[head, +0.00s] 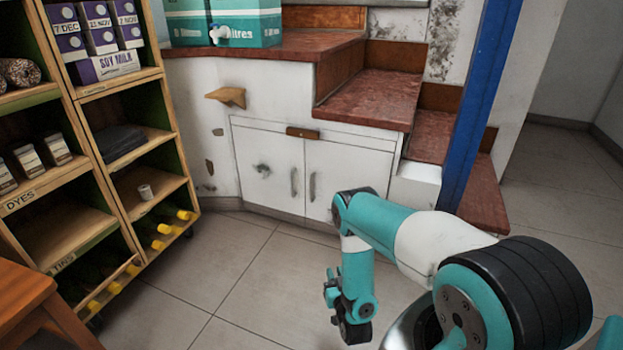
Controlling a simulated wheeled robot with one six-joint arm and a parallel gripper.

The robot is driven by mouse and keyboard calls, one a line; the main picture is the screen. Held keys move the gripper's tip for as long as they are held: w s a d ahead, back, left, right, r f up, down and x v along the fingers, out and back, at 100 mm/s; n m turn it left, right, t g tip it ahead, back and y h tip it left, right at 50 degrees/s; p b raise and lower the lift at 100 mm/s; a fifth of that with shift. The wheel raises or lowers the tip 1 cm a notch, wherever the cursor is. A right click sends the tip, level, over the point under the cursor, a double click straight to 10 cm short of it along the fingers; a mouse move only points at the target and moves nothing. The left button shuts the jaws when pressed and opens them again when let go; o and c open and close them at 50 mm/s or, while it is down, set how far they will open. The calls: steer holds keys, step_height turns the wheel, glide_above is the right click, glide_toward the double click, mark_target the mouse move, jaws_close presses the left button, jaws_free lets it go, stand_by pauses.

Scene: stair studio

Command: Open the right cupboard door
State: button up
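The right cupboard door (345,172) is a white panel under the red stair steps. It looks shut. Its upright handle (312,187) is near its left edge, close to the handle of the left cupboard door (262,165). Its lower right part is hidden behind my arm. My gripper (350,330) hangs low over the floor in front of the cupboard, clearly apart from the doors. Its fingers are small and dark, and I cannot tell whether they are open.
A wooden shelf unit (128,165) with bottles and boxes stands at the left. A blue post (470,105) rises right of the cupboard by the red steps (370,97). The tiled floor (240,270) before the doors is clear. A wooden table (25,290) is at lower left.

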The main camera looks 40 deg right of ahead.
steer(key=shift+s+a+p, duration=0.1)
steer(key=shift+s+p, duration=0.2)
steer(key=shift+p, duration=0.1)
stand_by(0.3)
